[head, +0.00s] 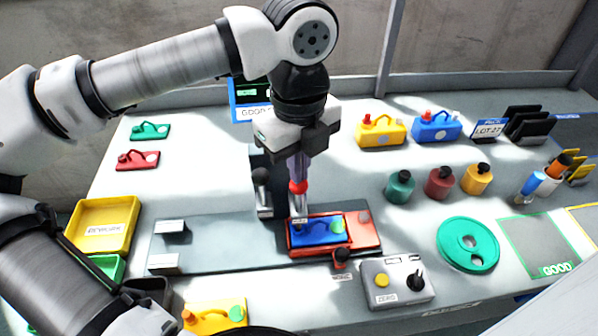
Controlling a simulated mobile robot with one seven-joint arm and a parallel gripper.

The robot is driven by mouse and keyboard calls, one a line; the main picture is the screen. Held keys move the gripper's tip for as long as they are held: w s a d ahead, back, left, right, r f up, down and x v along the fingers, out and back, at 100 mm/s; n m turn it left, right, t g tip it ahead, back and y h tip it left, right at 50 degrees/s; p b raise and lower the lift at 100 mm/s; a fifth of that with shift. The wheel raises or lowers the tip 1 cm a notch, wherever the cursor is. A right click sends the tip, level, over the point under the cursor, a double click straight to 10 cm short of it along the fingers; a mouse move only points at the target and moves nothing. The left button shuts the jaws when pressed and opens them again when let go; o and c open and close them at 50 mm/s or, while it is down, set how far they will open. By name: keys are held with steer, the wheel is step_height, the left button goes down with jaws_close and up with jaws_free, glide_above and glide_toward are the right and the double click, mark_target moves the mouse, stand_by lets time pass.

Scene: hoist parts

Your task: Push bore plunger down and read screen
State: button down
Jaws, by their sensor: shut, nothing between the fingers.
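My gripper (298,178) points down, fingers together, just above a red knob (298,188) on what looks like the bore plunger. The fingertips are at or very near the knob; I cannot tell whether they touch. The plunger's lower part (298,207) stands over the left end of a blue part (320,233), which lies in an orange-red holder (368,239). The blue-framed screen (243,91) is at the back, largely hidden by my arm. Some green marks show on it but are too small to read.
A grey console (398,289) with a yellow button and black knob is at front right. Coloured bottles (440,183), yellow and blue parts (382,131) and a green disc (468,243) stand to the right. A yellow bin (102,226) is at left.

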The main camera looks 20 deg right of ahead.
steer(key=shift+f, duration=0.4)
steer(key=shift+r+p, duration=1.65)
steer(key=shift+r, duration=1.3)
steer(key=shift+f, duration=0.1)
